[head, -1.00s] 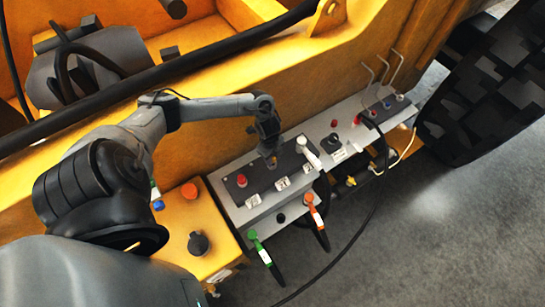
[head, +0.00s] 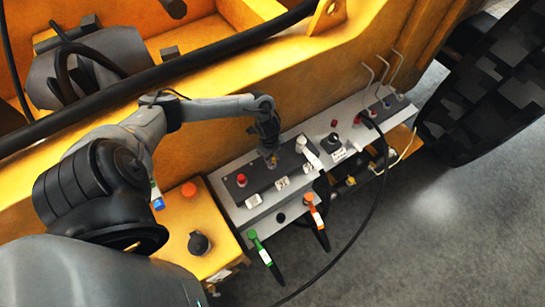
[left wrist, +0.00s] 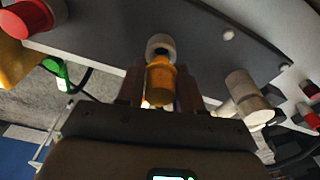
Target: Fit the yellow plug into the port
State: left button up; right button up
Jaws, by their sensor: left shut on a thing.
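The yellow plug (left wrist: 160,85) is held between the two fingers of my left gripper (left wrist: 160,92) in the left wrist view. Its far end meets or overlaps a pale round collar (left wrist: 160,45) on the dark panel; I cannot tell whether this is the port or how deep the plug sits. In the head view my left gripper (head: 272,160) points down at the dark panel (head: 262,177), between a red button and a white lever, and mostly hides the plug. My right gripper is not in view.
The red button (head: 241,181) and white lever (head: 309,152) flank the gripper closely. A green handle (head: 253,234) and an orange handle (head: 309,199) hang at the panel's front. A black cable (head: 375,215) loops down to the floor. The grey floor at right is clear.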

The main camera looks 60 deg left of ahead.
pick_arm(q)
jog(key=shift+f+b, duration=0.45)
jog(key=shift+f, duration=0.2)
jog(key=o, duration=1.1)
jog(key=shift+r, duration=0.15)
jog(key=r, duration=0.3)
jog(key=a+r, duration=0.1)
jog(key=r, duration=0.6)
jog(key=shift+s+a+r, duration=0.15)
jog(key=shift+s+r, duration=0.1)
